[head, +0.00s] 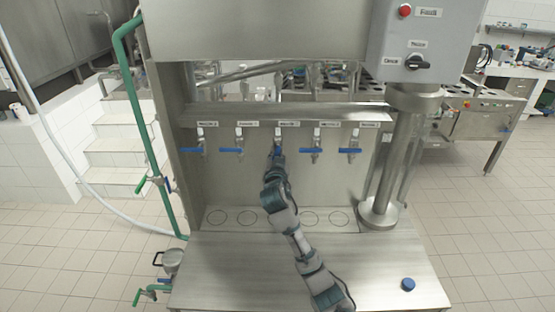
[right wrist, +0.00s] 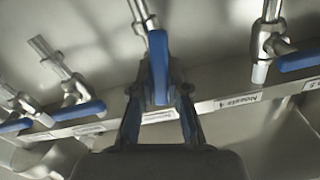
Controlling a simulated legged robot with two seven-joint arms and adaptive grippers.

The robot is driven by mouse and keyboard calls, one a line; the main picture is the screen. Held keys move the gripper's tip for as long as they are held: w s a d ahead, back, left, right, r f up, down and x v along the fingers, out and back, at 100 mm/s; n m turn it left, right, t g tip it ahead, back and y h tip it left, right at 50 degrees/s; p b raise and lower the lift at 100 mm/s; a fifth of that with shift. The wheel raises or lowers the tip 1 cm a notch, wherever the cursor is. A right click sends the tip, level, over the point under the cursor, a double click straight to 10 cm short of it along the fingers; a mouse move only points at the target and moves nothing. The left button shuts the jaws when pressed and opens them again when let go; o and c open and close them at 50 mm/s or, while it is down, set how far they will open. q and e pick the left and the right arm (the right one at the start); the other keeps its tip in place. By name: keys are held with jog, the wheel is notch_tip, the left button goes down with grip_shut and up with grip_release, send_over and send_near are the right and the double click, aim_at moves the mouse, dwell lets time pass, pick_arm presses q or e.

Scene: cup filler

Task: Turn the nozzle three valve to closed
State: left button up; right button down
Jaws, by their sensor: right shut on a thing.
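The middle valve, under the middle label of the row, has a blue lever handle (right wrist: 158,62) on a metal nozzle (head: 277,134). In the right wrist view the lever points along my gripper, while the neighbouring levers lie sideways. My right gripper (head: 278,154) reaches up to this valve in the head view. In the right wrist view its two fingers (right wrist: 160,105) are on either side of the lever's lower end, shut on it. The gripper hides part of the lever in the head view. My left gripper is not in view.
Similar nozzles with sideways blue levers flank it, including the close right one (head: 312,150) and left one (head: 232,150). A labelled rail (head: 300,124) runs above. Below is a steel counter (head: 235,265) with a blue cap (head: 408,284). A thick steel column (head: 398,150) stands right.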

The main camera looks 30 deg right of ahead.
jog(key=m+b, duration=0.1)
jog(key=m, duration=0.2)
jog(key=shift+w+a+f+m+b, duration=0.2)
jog(key=shift+a+m+b, duration=0.15)
jog(key=shift+m+b, duration=0.05)
jog(key=m, duration=0.3)
jog(key=shift+w+a+r, duration=0.1)
jog(key=shift+r, duration=0.15)
jog(key=m, duration=0.4)
jog(key=shift+a+r, duration=0.1)
jog(key=shift+r, duration=0.2)
jog(key=shift+r+m+p, duration=0.15)
jog(key=shift+m+p, duration=0.4)
jog(key=shift+m, duration=0.4)
jog(key=shift+r+m+p, duration=0.1)
jog(key=shift+m+p, duration=0.4)
jog(key=shift+m, duration=0.45)
jog(key=c, duration=1.3)
grip_release()
jog(key=shift+w, duration=0.1)
jog(key=shift+o, duration=0.8)
jog(key=shift+w+f, duration=0.1)
jog(key=shift+w, duration=0.15)
jog(key=shift+s, duration=0.15)
